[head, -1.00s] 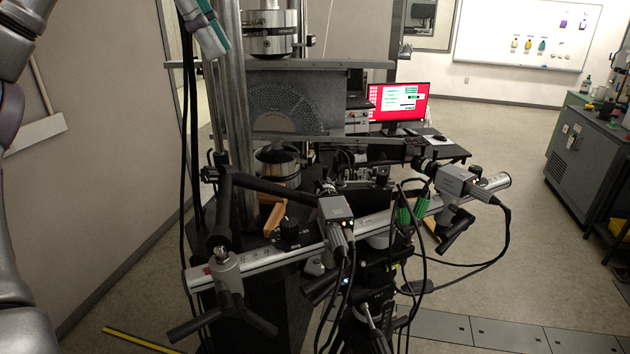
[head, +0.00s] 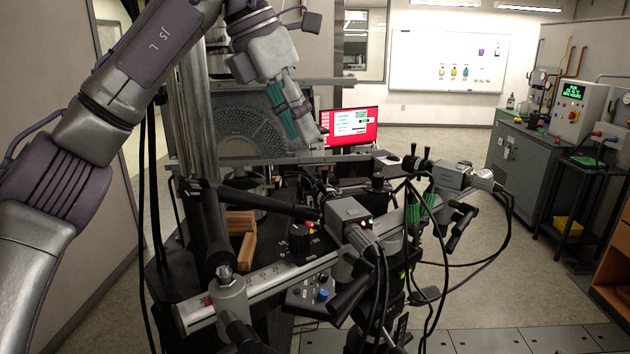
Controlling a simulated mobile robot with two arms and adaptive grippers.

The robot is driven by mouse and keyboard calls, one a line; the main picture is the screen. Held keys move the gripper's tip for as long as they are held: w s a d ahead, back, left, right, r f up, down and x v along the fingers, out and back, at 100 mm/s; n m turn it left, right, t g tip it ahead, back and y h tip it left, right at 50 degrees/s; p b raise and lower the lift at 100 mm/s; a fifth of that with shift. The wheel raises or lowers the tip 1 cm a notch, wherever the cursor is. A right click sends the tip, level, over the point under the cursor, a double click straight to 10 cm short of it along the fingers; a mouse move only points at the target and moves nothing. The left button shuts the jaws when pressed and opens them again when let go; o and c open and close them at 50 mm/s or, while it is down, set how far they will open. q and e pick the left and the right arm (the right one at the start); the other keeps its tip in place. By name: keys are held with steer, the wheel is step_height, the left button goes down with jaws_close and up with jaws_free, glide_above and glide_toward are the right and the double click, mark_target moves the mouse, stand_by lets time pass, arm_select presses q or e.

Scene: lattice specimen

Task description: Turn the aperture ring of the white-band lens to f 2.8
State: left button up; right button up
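Two grey box cameras are clamped on a silver rail (head: 275,282). The left camera (head: 347,212) faces away from me, and its lens is mostly hidden behind its body. The right camera (head: 453,176) has a dark lens (head: 418,164) pointing left. I cannot make out a white band or any aperture marks on either lens. My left gripper (head: 314,140) hangs downward, with a green part on its side, above and behind the left camera. It appears clear of both cameras. Its fingers are too small and angled to tell open from shut. My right gripper is not in view.
Wooden blocks (head: 241,222) and a black knob (head: 299,237) lie behind the rail. Black cables hang from the cameras. A red-screened monitor (head: 351,127) stands behind.

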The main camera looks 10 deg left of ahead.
mark_target(316, 181)
arm_select(q)
steer(key=x, duration=0.3)
steer(key=p+x, duration=0.1)
steer(key=x, duration=0.2)
steer(key=a+x, duration=0.1)
steer(key=x, duration=0.2)
steer(key=shift+w+d+f+p, duration=0.1)
steer(key=shift+w+f+p, duration=0.1)
steer(key=shift+f+p, duration=0.2)
jaws_close()
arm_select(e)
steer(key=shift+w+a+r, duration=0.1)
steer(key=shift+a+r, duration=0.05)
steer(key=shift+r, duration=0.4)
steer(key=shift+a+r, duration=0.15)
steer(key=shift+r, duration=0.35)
